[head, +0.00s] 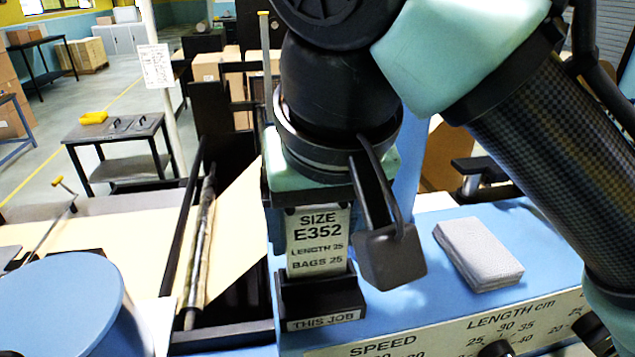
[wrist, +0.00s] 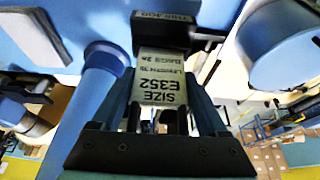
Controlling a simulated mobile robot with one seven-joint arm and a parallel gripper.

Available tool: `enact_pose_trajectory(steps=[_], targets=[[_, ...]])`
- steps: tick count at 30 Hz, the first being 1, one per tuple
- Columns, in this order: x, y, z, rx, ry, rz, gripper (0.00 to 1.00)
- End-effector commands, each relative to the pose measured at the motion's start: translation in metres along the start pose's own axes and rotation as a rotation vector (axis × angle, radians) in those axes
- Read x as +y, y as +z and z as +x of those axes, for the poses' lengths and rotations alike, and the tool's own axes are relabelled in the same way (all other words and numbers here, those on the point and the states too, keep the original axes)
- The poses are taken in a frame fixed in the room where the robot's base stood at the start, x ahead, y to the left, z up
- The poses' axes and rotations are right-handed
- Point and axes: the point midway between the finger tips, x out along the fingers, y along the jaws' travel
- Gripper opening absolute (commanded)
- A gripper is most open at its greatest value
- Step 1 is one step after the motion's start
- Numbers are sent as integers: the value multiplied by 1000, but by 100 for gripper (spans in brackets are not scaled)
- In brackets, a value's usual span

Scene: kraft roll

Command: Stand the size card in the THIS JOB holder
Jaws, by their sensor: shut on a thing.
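The size card (head: 318,240), a pale upright plate reading SIZE E352, LENGTH 25, BAGS 25, is gripped at its upper end by my gripper (head: 317,212). The black THIS JOB holder (head: 321,299) is directly below it on the blue console. The card's lower edge meets the holder's top and is hidden there; I cannot tell how deep it sits. In the wrist view the card (wrist: 162,88) lies between the fingers of my gripper (wrist: 163,104), and its far end meets the holder (wrist: 170,33).
A grey stack or pad (head: 478,253) lies on the blue console top to the right. The console's front panel (head: 455,330) carries SPEED and LENGTH scales with black knobs. To the left are a kraft paper sheet (head: 226,231) over a dark frame and a blue cylinder (head: 62,305).

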Motion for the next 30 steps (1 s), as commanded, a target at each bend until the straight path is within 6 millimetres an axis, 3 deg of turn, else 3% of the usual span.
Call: enact_pose_trajectory(steps=[4,5,8,19,30], targets=[[0,2,4,-1,-1,0,22],[0,1,3,-1,0,0,82],[0,1,3,-1,0,0,100],[0,-1,-7,1,0,-1,100],[1,-2,-71,2,5,-1,100]])
